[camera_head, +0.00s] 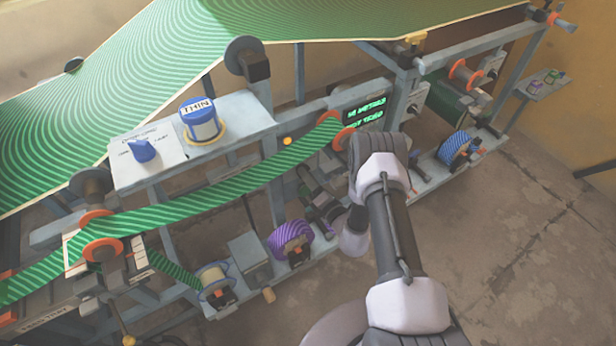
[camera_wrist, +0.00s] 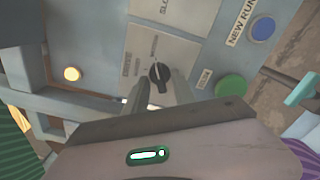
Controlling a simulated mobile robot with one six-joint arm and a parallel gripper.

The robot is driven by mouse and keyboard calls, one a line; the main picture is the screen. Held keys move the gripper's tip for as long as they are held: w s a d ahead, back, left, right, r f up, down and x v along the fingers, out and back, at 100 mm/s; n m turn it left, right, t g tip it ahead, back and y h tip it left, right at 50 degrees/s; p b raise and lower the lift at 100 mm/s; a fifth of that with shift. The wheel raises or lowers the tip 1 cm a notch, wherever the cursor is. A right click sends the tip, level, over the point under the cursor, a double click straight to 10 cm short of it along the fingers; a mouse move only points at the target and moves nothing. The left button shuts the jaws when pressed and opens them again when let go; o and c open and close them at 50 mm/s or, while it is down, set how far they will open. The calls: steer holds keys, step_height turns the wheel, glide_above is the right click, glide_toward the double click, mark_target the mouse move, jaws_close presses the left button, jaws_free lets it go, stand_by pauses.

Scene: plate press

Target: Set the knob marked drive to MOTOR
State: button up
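A black knob (camera_wrist: 159,73) sits on a pale label plate (camera_wrist: 178,52) in the wrist view. It has a light pointer mark; the small words around it are too blurred to read surely, so I cannot confirm its name or setting. My gripper (camera_wrist: 160,88) reaches up to the knob from below. Its two grey fingers stand apart, one on each side of the knob's lower part, with a gap between them. Whether they touch the knob is unclear. In the head view my arm hides the gripper and this knob.
In the wrist view a green button (camera_wrist: 231,86), a blue button (camera_wrist: 262,28) and a lit amber lamp (camera_wrist: 72,74) are near. Open floor (camera_head: 500,250) lies right.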

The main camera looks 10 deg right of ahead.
steer(key=p+v, duration=0.5)
steer(key=v, duration=1.2)
steer(key=shift+s, duration=0.2)
